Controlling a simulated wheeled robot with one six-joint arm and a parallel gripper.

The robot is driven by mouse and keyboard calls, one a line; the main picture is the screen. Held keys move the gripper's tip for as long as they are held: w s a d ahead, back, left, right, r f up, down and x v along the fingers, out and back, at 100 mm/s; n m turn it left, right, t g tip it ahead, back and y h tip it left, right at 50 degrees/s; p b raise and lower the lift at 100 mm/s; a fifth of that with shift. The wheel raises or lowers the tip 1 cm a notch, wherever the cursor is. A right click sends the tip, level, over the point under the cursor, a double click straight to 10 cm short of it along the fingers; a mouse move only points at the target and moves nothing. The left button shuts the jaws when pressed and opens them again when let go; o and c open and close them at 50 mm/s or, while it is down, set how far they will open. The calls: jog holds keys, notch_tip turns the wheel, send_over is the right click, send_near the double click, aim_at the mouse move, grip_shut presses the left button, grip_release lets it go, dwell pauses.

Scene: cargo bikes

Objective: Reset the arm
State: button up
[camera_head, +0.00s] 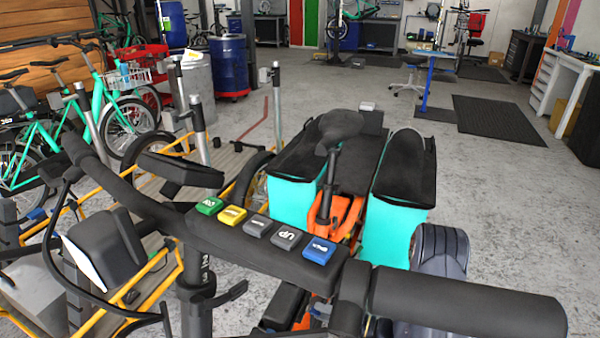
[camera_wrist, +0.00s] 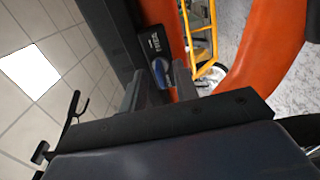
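In the wrist view my gripper (camera_wrist: 158,92) shows as two grey fingers set apart, with a gap between them. It looks open and holds nothing that I can see. Behind the gap is a black part with a white label (camera_wrist: 155,42) and a small blue part (camera_wrist: 161,72). Thick orange tubes (camera_wrist: 262,45) curve close beyond the fingers on the right. I cannot make out my gripper in the head view. The wrist view is strongly tilted, with the ceiling at its left.
In the head view a black handlebar with several coloured buttons (camera_head: 285,238) crosses the foreground. Behind it are a black saddle (camera_head: 338,128) and turquoise panniers (camera_head: 400,195). Green bikes (camera_head: 110,90) stand at left. A blue barrel (camera_head: 230,65) stands behind. The grey floor at right is open.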

jog(key=p+v, duration=0.1)
jog(key=v, duration=1)
jog(key=w+a+n+b, duration=0.3)
jog(key=a+n+b, duration=0.5)
jog(key=n, duration=1)
jog(key=shift+w+a+b, duration=0.3)
jog(key=shift+a, duration=0.4)
dwell(0.3)
